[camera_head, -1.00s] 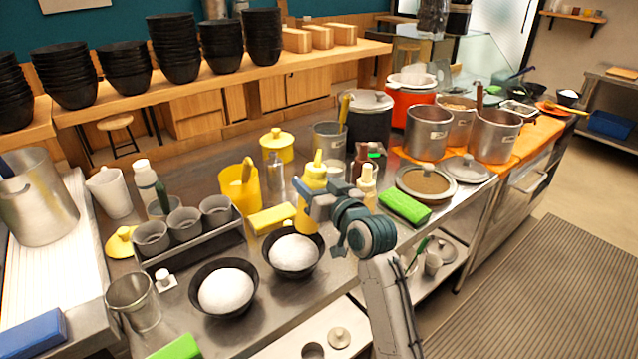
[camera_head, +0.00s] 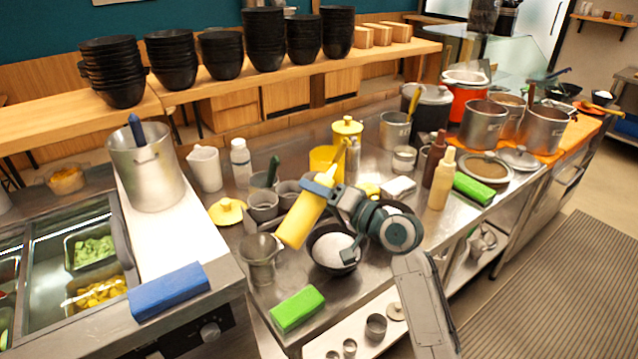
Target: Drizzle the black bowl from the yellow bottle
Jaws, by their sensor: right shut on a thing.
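My right gripper (camera_head: 320,190) is shut on the yellow bottle (camera_head: 302,218). The bottle is held up and tilted, its nozzle toward the upper right and its base toward the lower left. A black bowl (camera_head: 318,256) with a white filling (camera_head: 333,250) stands on the counter just right of and below the bottle in the picture. A second black bowl (camera_head: 402,205) is mostly hidden behind my right gripper and wrist. My left gripper is not in view.
A metal cup (camera_head: 261,262) stands left of the near bowl, and a green block (camera_head: 297,309) lies at the front edge. A yellow container (camera_head: 322,160), a cream bottle (camera_head: 441,182) and a dark bottle (camera_head: 433,160) stand behind. A blue block (camera_head: 168,291) lies at left.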

